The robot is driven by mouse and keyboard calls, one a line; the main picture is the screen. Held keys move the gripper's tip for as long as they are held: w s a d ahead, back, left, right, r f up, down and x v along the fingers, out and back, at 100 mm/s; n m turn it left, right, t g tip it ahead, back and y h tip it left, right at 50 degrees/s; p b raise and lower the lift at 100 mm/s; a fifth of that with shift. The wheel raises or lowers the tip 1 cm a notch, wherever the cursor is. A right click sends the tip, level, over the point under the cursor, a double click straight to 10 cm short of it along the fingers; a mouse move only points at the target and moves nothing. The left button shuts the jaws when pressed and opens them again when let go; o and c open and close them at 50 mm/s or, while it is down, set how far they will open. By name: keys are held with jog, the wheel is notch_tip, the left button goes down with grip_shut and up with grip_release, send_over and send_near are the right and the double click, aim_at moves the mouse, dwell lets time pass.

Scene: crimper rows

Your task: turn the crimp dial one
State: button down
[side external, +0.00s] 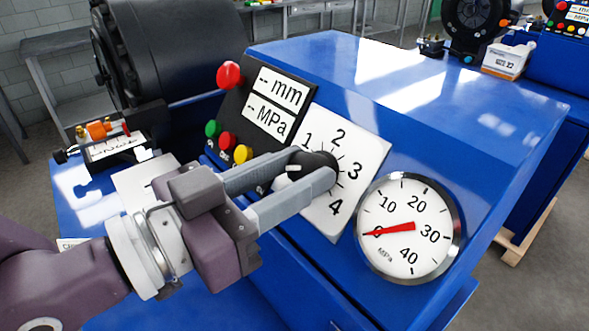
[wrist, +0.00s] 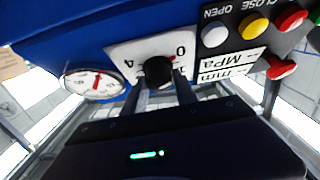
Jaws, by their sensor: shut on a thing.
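The crimp dial is a black round knob (side external: 318,166) on a white plate (side external: 366,150) on the blue machine's sloped front; 1, 2, 3 and 4 show around it. My gripper (side external: 308,170) is shut on the knob, one finger on each side. The wrist view shows the knob (wrist: 158,71) between the two fingers (wrist: 161,88), with 0 and 4 legible upside down on the plate. A white mark on the knob's left shows between the fingers in the side view, and a small red mark lies near 0 in the wrist view. The fingers hide part of the plate.
A pressure gauge (side external: 407,229) right of the dial has its red needle at the low end. Left of the dial are blank mm and MPa displays (side external: 277,103), a red knob (side external: 229,74) and green, red and yellow buttons. Other machines stand behind.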

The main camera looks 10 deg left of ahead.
jog(key=shift+m, duration=0.4)
jog(key=shift+w+a+m+g+h, duration=0.1)
jog(key=shift+m+g+h, duration=0.45)
jog(key=shift+m+g, duration=0.8)
jog(key=shift+w+a+m+g+h, duration=0.1)
jog(key=shift+m+g+h, duration=0.5)
jog(key=shift+m, duration=1.35)
jog(key=shift+m+g, duration=0.25)
jog(key=shift+m, duration=0.15)
jog(key=c, duration=1)
grip_release()
jog(key=shift+o, duration=0.2)
jog(key=v, duration=0.7)
